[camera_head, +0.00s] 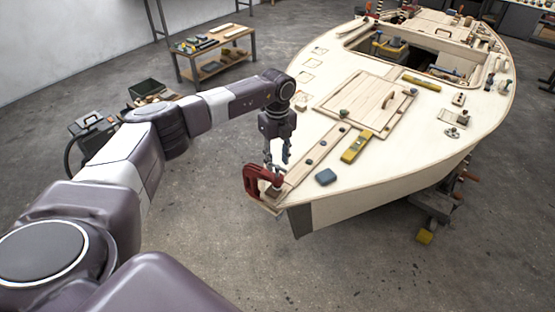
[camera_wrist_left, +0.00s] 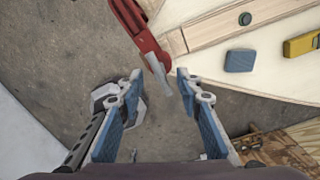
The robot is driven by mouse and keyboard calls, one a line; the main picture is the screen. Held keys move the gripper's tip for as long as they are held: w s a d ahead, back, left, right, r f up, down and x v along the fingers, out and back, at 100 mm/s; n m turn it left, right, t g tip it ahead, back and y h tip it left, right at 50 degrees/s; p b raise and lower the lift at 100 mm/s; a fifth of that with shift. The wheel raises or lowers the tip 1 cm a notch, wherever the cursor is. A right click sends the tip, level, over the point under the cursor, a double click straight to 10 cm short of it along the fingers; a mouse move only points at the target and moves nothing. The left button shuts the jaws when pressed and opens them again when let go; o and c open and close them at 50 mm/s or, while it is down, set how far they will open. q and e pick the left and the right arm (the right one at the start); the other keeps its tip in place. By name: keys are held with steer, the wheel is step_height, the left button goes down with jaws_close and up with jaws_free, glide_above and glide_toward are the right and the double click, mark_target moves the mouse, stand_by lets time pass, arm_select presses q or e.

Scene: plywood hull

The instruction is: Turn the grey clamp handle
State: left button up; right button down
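A red clamp (camera_head: 256,181) sits at the bow tip of the plywood hull. In the left wrist view the red clamp (camera_wrist_left: 136,26) comes in from the top, and a short grey part (camera_wrist_left: 161,72), seemingly its handle, shows at its lower end. My left gripper (camera_head: 277,160) points down just above the clamp. In the left wrist view its two blue-padded fingers (camera_wrist_left: 159,76) are apart, with the grey part in the gap between the tips as seen here. I cannot tell whether either finger touches it. My right gripper is not in view.
On the deck near the clamp lie a blue block (camera_head: 326,177) and a yellow level (camera_head: 356,146). A wooden hatch (camera_head: 363,98) is farther back. A tool bench (camera_head: 215,52) stands at the back left. The floor in front of the bow is clear.

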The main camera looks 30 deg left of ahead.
arm_select(q)
steer(key=shift+f, duration=0.85)
jaws_close()
steer(key=shift+m, duration=0.3)
